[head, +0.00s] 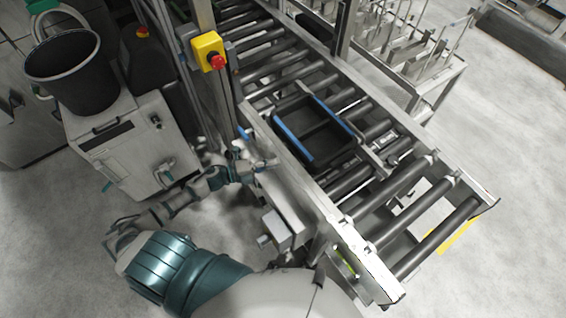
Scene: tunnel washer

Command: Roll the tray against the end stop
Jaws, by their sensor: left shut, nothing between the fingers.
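A dark tray (347,153) with blue strips along two sides sits on the conveyor rollers, between the side rails. A thin metal bar (376,163), which looks like the end stop, stands just to the right of the tray. I cannot tell whether tray and bar touch. My left gripper (268,163) is shut and empty at the near side rail, to the left of the tray and apart from it. Its fingertips are small in the picture. My right gripper is not in view.
The near side rail (297,185) lies between my left arm and the tray. A post carries a yellow box with a red button (209,52). A black bucket (62,70) stands on a grey cabinet at left. Bare rollers (436,236) lie beyond the bar.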

